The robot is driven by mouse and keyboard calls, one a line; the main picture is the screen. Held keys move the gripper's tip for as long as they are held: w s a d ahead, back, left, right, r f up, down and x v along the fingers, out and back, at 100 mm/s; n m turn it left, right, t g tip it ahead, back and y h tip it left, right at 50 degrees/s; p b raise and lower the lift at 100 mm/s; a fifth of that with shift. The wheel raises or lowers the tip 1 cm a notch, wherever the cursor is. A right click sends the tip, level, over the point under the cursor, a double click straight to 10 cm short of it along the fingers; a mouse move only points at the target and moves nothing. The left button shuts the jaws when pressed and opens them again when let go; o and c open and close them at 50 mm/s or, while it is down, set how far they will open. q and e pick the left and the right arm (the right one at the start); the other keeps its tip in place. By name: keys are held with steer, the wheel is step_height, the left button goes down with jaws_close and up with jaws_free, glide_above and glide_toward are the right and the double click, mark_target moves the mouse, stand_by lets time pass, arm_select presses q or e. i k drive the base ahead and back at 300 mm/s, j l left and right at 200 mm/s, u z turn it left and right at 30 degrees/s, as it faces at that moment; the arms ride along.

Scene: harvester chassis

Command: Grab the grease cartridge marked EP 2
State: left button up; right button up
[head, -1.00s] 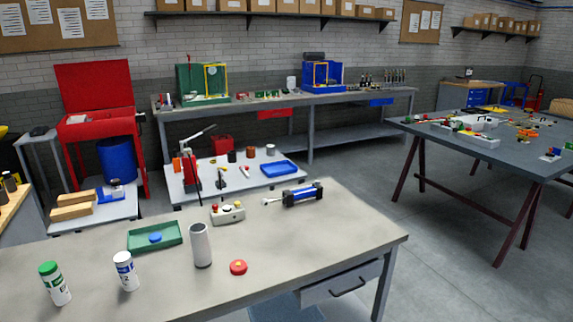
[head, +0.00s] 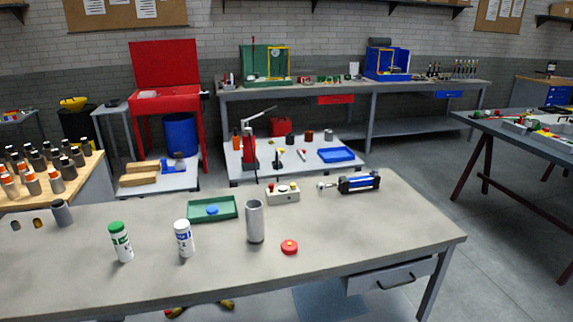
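Two white cartridges stand upright on the near grey bench (head: 370,235). One has a green cap and green label (head: 121,243). The other, to its right, has a white cap and a blue label (head: 184,240). The print on both is too small to read, so I cannot tell which is marked EP 2. Neither of my grippers shows in the head view.
Also on the bench are a grey tube (head: 255,222), a red disc (head: 289,247), a green tray (head: 226,208), a button box (head: 283,194), a blue-and-black device (head: 359,182) and a dark grey cylinder (head: 61,213). A wooden-topped stand (head: 84,180) with several bottles is at left.

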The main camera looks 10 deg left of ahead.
mark_target(181, 227)
steer(key=k+j, duration=0.1)
steer(key=j, duration=0.35)
steer(key=k+j+z, duration=0.15)
steer(key=j, duration=0.8)
steer(key=k+j+z, duration=0.15)
steer(key=j, duration=0.3)
